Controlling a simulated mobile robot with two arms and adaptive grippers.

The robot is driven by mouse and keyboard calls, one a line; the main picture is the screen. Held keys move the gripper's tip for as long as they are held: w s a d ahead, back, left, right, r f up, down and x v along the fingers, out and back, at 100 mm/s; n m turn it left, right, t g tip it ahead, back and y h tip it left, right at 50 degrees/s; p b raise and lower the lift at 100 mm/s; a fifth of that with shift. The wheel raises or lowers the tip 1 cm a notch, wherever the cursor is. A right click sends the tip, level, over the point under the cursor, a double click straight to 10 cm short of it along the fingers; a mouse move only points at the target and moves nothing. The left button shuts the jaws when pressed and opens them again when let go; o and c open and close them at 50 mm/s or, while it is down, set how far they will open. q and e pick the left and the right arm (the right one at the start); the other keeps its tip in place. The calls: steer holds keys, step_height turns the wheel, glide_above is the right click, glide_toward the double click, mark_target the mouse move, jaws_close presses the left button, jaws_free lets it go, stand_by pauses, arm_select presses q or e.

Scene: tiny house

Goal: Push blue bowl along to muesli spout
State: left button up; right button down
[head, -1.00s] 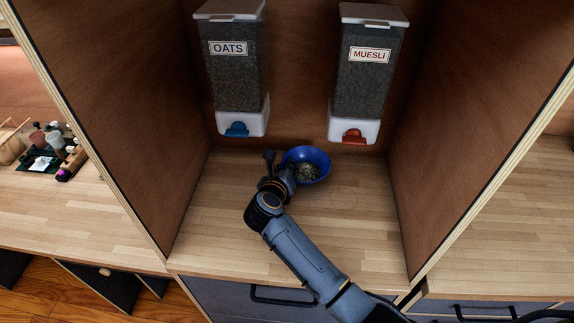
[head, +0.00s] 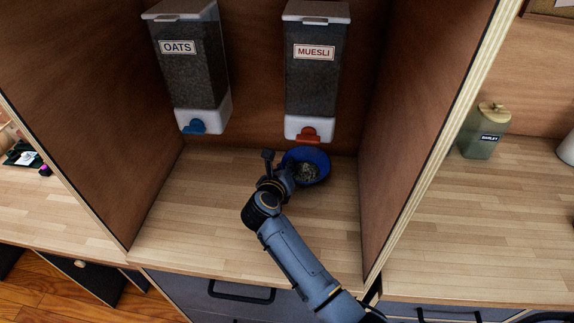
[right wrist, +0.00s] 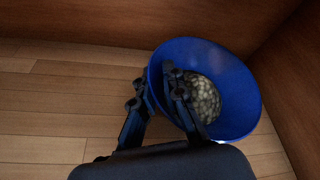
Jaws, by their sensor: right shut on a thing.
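The blue bowl (head: 320,158) stands on the wooden counter with pale, flaky grains inside. It is below and slightly in front of the red muesli spout (head: 307,135), under the muesli dispenser (head: 313,75). My right gripper (head: 284,180) is at the bowl's left side, shut on its rim. In the right wrist view the bowl (right wrist: 238,85) shows at right; one finger of the gripper (right wrist: 157,98) reaches over the rim inside, the other is at the outside. The fingertips are partly hidden in the head view. My left gripper is not in view.
The oats dispenser (head: 190,75) with its blue spout (head: 195,128) hangs to the left. Wooden side walls bound the alcove; the right wall (head: 415,120) is close to the bowl. The counter in front and left is clear. A barley jar (head: 485,135) stands beyond the right wall.

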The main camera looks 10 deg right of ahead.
steer(key=shift+s+d+f, duration=0.1)
steer(key=shift+d+f, duration=0.05)
steer(key=shift+f, duration=0.05)
